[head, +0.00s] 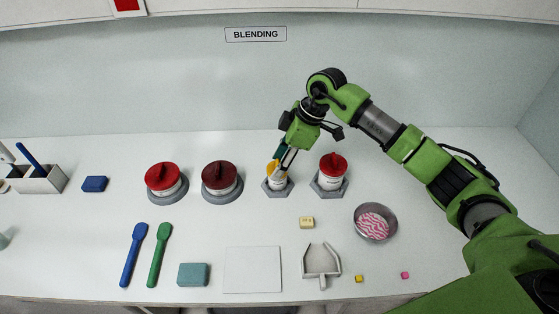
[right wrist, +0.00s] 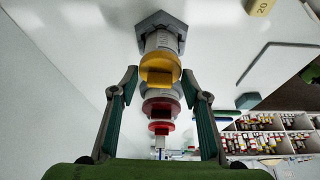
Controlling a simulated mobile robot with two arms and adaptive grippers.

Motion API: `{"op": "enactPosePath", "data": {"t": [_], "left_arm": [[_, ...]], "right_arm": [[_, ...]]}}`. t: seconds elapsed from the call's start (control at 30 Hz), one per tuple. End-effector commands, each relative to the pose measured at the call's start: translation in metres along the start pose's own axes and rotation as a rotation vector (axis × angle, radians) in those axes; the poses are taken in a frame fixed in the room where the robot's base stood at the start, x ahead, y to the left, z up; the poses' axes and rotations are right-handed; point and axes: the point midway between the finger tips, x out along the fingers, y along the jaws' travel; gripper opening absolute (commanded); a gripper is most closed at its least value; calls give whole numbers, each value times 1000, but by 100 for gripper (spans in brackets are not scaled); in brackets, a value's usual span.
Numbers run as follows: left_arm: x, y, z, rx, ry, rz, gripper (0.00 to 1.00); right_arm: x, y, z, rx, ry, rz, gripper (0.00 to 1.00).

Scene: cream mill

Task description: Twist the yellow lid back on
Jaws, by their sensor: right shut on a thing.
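The yellow lid (head: 273,167) is at the top of a white jar (head: 277,182) that stands in a grey hexagonal base (head: 268,190). My right gripper (head: 285,160) reaches down to it from above and is shut on the lid. In the right wrist view the lid (right wrist: 160,68) lies between the two fingers, over the mouth of the jar (right wrist: 160,41). I cannot tell whether the lid sits fully down on the rim. The fingers hide part of the lid and jar in the head view. My left gripper is not in view.
A red-lidded jar (head: 333,163) stands close at right. A dark red-lidded jar (head: 219,175) and another red-lidded jar (head: 162,177) stand at left.

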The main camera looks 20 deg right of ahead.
Motion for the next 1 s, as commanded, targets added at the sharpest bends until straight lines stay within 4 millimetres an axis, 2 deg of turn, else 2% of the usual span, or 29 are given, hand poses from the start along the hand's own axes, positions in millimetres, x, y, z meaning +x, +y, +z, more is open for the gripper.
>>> {"op": "enactPosePath", "data": {"t": [0.4,1.0], "left_arm": [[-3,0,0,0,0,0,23],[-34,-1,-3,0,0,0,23]], "right_arm": [[1,-2,1,14,-5,2,34],[1,-4,1,288,-8,113,34]]}}
